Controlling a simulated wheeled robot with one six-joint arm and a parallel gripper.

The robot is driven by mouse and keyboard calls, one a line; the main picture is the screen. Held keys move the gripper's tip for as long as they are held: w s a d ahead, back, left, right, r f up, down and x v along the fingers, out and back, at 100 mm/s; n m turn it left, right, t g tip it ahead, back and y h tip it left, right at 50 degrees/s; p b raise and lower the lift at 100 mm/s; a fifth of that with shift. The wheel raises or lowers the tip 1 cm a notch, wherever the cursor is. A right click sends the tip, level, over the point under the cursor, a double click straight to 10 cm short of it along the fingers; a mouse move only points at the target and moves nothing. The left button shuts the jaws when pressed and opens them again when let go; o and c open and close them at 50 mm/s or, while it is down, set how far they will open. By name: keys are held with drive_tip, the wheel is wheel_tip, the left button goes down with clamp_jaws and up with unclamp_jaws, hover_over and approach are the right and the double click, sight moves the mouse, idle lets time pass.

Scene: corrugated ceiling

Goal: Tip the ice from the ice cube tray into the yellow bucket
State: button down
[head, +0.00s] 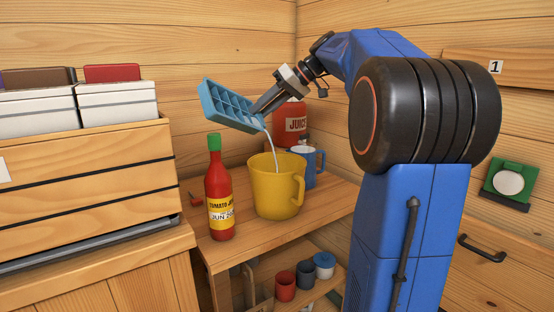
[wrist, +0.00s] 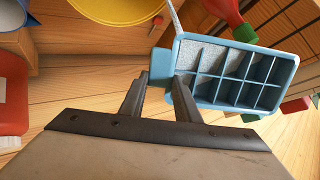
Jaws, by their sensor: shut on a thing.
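The blue ice cube tray (head: 231,106) is held tilted above the yellow bucket (head: 272,192). My gripper (head: 263,106) is shut on the tray's edge tab. In the wrist view the gripper (wrist: 160,84) clamps that tab, and the tray (wrist: 287,72) shows several compartments. Some hold a pale speckled fill; others look empty. A thin whitish stream (head: 271,146) runs from the tray's low corner down to the bucket's mouth. The bucket stands upright on a wooden shelf; its inside bottom is hidden. The bucket (wrist: 120,12) also shows at the top of the wrist view.
A red tomato bottle (head: 219,195) with a green cap stands left of the bucket. A blue mug (head: 312,165) and a red juice container (head: 291,122) are close behind it. A wooden crate (head: 95,160) is at left. Small cups (head: 285,287) sit on the lower shelf.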

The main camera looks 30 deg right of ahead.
drive_tip(key=shift+s+d+f+t+y+b, duration=0.2)
drive_tip(key=shift+f+t+y, duration=0.15)
drive_tip(key=shift+f+t, duration=0.05)
drive_tip(key=shift+s+d+f+t+y+b, duration=0.15)
drive_tip(key=shift+f+t+y+b, duration=0.05)
drive_tip(key=shift+f+t+y, duration=0.25)
drive_tip(key=shift+s+d+f+t+y+b, duration=0.2)
drive_tip(key=shift+f+t+y, duration=0.1)
drive_tip(key=shift+f+t, duration=0.1)
idle(1.7)
wheel_tip(320, 180, down, 6)
drive_tip(key=s+d+t+y, duration=0.1)
drive_tip(key=shift+s+d, duration=0.3)
drive_tip(key=shift+s, duration=0.1)
idle(0.7)
drive_tip(key=shift+s+d+f+t+y+b, duration=0.15)
drive_tip(key=shift+s+d+t+y, duration=0.1)
drive_tip(key=shift+t+y, duration=0.35)
drive_tip(key=shift+s+d+f+t+y+b, duration=0.1)
drive_tip(key=shift+s+d+t+y, duration=0.15)
drive_tip(key=shift+t+y, duration=0.35)
drive_tip(key=shift+s+d+f+t+y+b, duration=0.15)
drive_tip(key=shift+s+d+t+y, duration=0.1)
drive_tip(key=shift+t+y, duration=0.35)
idle(1.8)
